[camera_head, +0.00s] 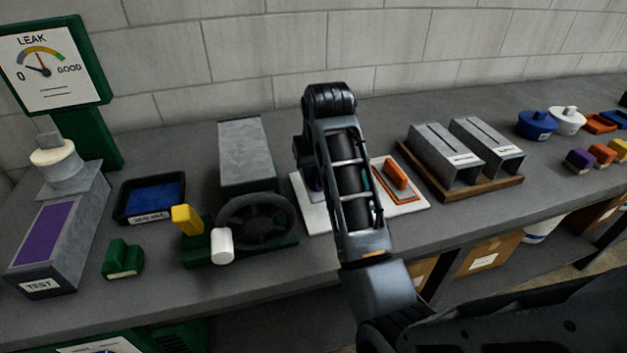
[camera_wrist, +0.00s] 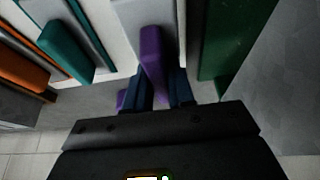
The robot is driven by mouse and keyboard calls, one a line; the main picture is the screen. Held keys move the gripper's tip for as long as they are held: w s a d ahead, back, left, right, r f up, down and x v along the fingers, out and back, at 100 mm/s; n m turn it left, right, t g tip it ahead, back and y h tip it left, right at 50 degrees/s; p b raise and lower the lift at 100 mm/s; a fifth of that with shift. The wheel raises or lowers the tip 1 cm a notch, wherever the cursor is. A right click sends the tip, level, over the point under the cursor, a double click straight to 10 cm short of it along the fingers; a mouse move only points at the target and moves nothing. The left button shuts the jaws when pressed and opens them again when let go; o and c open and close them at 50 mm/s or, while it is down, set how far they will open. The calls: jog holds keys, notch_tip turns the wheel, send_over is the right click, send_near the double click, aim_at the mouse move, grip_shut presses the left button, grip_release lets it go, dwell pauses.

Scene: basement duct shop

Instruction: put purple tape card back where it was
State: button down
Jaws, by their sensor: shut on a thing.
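In the wrist view, my gripper (camera_wrist: 163,85) is shut on the purple tape card (camera_wrist: 152,50), gripping its upright purple handle. A white board (camera_wrist: 105,25) lies beneath and beside it, with a teal card (camera_wrist: 66,52) and an orange card (camera_wrist: 22,70) on it to the left. In the head view, the white board (camera_head: 318,222) sits mid-bench, and the orange card (camera_head: 396,175) shows at its right. My arm covers the board's middle and hides most of the gripper. Whether the purple card touches the board cannot be told.
A handwheel (camera_head: 262,222) on a green base stands close left of the board. Two grey metal boxes (camera_head: 445,153) on a wooden base stand to its right. A blue tray (camera_head: 150,198) and a TEST duct box (camera_head: 50,240) are further left. The bench front edge is near.

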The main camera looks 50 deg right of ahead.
aim_at(313, 183)
jog(key=shift+f+p, duration=0.3)
jog(key=shift+f, duration=1.75)
jog(key=shift+f, duration=0.15)
jog(key=c, duration=1)
grip_release()
jog(key=shift+o, duration=0.2)
jog(key=v, duration=1.2)
jog(key=shift+r+b, duration=0.25)
jog(key=shift+b, duration=0.1)
